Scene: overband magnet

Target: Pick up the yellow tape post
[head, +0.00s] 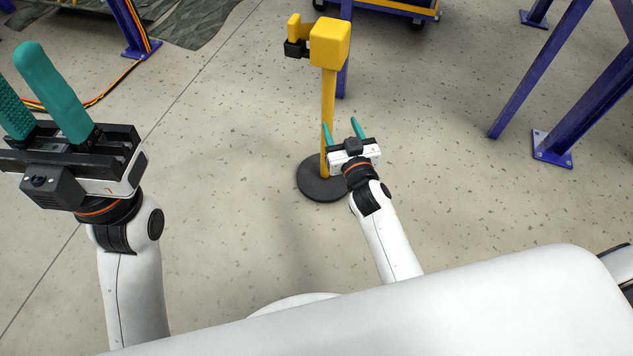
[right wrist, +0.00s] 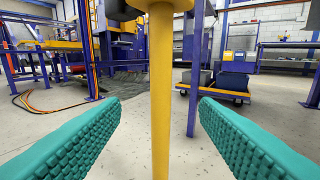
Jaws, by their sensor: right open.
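The yellow tape post (head: 328,108) stands upright on a round black base (head: 314,184) on the floor, with a yellow box head (head: 330,42) and a small black part at its upper left. In the right wrist view the yellow pole (right wrist: 161,95) runs vertically between the two teal fingers. My right gripper (head: 343,130) is open at the pole, low above the base; I cannot tell whether the fingertips reach past the pole. My left gripper (head: 35,95) is raised at the left, its teal fingers apart and empty, far from the post.
Blue steel legs (head: 553,147) are bolted to the floor at the right, and another blue leg (head: 343,78) stands behind the post. A wheeled cart (right wrist: 234,85) is beyond. Orange and black cables (head: 112,88) lie at the upper left. The floor around the base is clear.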

